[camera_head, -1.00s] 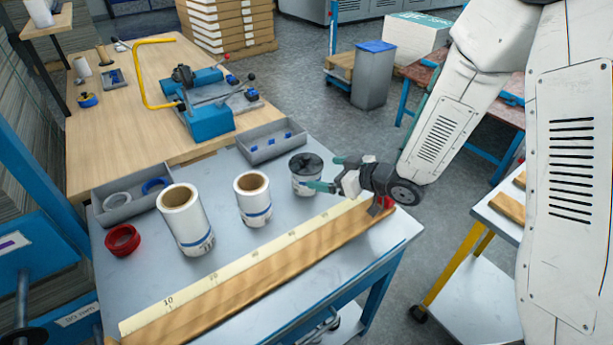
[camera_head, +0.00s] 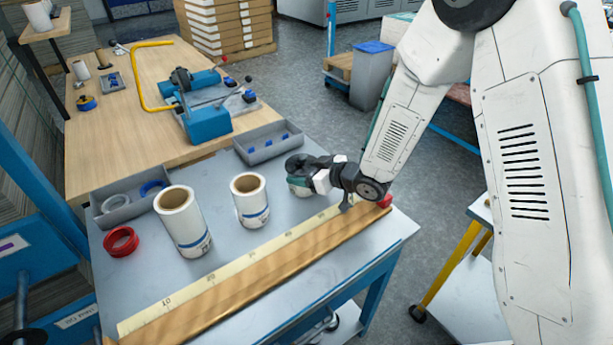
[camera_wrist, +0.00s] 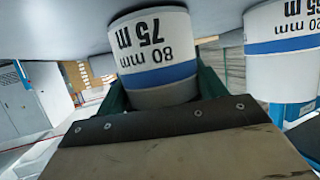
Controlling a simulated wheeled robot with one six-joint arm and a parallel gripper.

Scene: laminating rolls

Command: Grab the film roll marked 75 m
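The film roll marked 80 mm 75 m (camera_wrist: 155,55) appears upside down in the wrist view, with a blue band. In the wrist view my gripper's teal fingers lie on both sides of the roll. I cannot tell whether they press on it. A second labelled roll (camera_wrist: 283,60) is beside it on the right, its label cut off. The head view shows a middle roll (camera_head: 250,205) and a taller left roll (camera_head: 186,228), both upright.
A wooden strip with a scale (camera_head: 250,268) runs along the table's (camera_head: 285,215) front. A grey bin (camera_head: 268,152) stands behind the rolls; another grey bin (camera_head: 105,218) is at left. A red ring (camera_head: 121,242) lies front left.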

